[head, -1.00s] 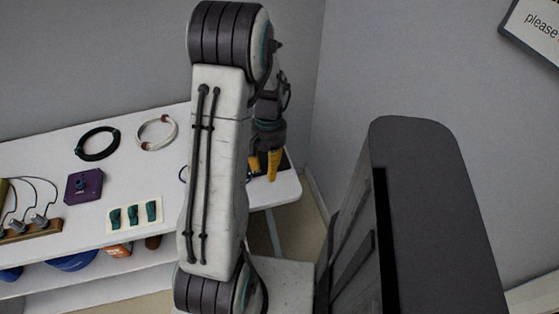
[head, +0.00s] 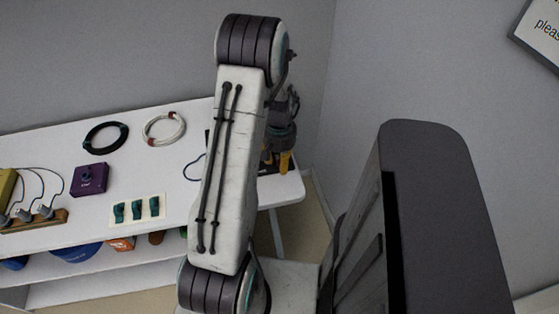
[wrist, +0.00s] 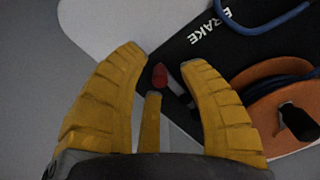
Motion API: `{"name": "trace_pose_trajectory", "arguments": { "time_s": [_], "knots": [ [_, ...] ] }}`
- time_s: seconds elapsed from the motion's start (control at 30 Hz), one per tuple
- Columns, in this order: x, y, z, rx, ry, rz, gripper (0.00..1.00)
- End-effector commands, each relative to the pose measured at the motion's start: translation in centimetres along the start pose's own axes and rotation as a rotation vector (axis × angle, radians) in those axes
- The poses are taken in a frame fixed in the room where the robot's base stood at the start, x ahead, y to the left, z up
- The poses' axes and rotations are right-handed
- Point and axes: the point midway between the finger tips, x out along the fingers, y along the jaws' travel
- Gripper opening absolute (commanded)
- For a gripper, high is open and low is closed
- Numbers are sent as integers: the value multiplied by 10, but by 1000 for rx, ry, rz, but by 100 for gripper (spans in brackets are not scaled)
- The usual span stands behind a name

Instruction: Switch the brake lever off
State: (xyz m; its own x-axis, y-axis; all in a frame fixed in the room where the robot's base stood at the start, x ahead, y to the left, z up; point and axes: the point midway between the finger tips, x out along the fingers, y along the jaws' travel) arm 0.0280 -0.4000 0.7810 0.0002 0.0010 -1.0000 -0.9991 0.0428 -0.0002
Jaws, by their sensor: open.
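I cannot tell whether any finger touches the lever. In the head view my gripper (head: 277,162) is over the right end of the white table (head: 180,215), partly behind my arm, and the lever cannot be made out there.
An orange disc (wrist: 262,88) with a blue cable and a black knob (wrist: 298,121) lies right of my fingers. On the table are a purple box (head: 90,179), a black cable coil (head: 105,138), a white coil (head: 164,128) and teal pieces (head: 136,209). A wall stands behind.

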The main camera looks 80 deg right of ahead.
Motion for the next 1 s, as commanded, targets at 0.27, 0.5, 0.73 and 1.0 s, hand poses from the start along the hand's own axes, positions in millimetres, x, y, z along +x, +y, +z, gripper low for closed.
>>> {"name": "trace_pose_trajectory", "arguments": {
  "time_s": [0.27, 0.5, 0.73, 1.0],
  "knots": [
    [3, 0, 0, 0, 1, 0, 38],
    [3, 0, 0, 0, 1, 0, 28],
    [3, 0, 0, 0, 1, 0, 8],
    [3, 0, 0, 0, 1, 0, 0]
  ]
}}
